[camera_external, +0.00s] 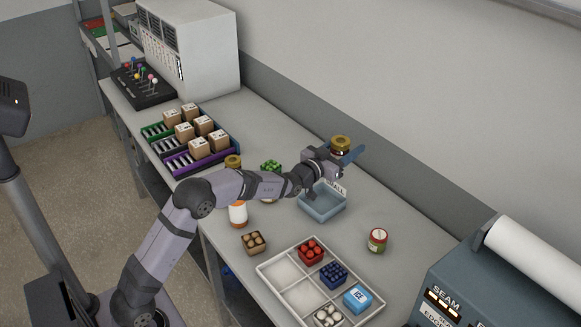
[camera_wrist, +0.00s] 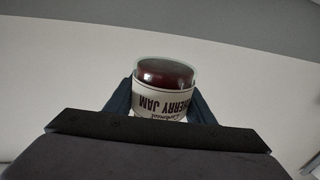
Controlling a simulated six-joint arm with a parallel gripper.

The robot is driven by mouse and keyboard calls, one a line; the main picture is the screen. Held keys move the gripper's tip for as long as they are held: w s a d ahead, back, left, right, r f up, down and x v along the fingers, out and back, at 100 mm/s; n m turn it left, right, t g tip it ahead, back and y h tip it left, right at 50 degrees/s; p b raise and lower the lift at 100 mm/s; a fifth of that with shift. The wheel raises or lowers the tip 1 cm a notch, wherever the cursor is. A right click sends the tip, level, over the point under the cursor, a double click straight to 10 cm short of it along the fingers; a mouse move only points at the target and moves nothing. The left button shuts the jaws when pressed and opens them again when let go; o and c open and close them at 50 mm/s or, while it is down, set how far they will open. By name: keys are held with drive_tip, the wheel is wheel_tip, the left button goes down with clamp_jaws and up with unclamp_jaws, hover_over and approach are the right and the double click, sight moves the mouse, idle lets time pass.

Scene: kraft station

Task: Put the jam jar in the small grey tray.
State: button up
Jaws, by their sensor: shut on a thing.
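The jam jar (camera_external: 340,143) has a gold lid in the external view. In the wrist view it shows a dark red end and a white label reading "CHERRY JAM", upside down in that picture (camera_wrist: 165,88). My gripper (camera_external: 345,156) is shut on the jar, with a blue finger on each side of it (camera_wrist: 160,100). It holds the jar in the air. The small grey tray (camera_external: 322,208) is an open blue-grey bin with a "SMALL" label, below the gripper in the external picture. It looks empty, though my wrist hides part of its back.
A jar with a red and green label (camera_external: 377,241) stands right of the tray. A white bottle (camera_external: 238,214), a gold-lidded jar (camera_external: 232,161) and green produce (camera_external: 270,167) stand left. A divided white tray (camera_external: 262,270) holds several small packs in front. A grey machine (camera_external: 470,290) is at right.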

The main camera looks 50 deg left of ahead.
wheel_tip(320, 180, down, 10)
drive_tip(key=p, duration=0.2)
drive_tip(key=shift+r, duration=0.2)
idle(0.4)
drive_tip(key=shift+f+b, duration=0.65)
drive_tip(key=shift+b, duration=0.05)
drive_tip(key=o, duration=1.3)
drive_tip(key=shift+o, duration=0.2)
drive_tip(key=shift+r, duration=0.1)
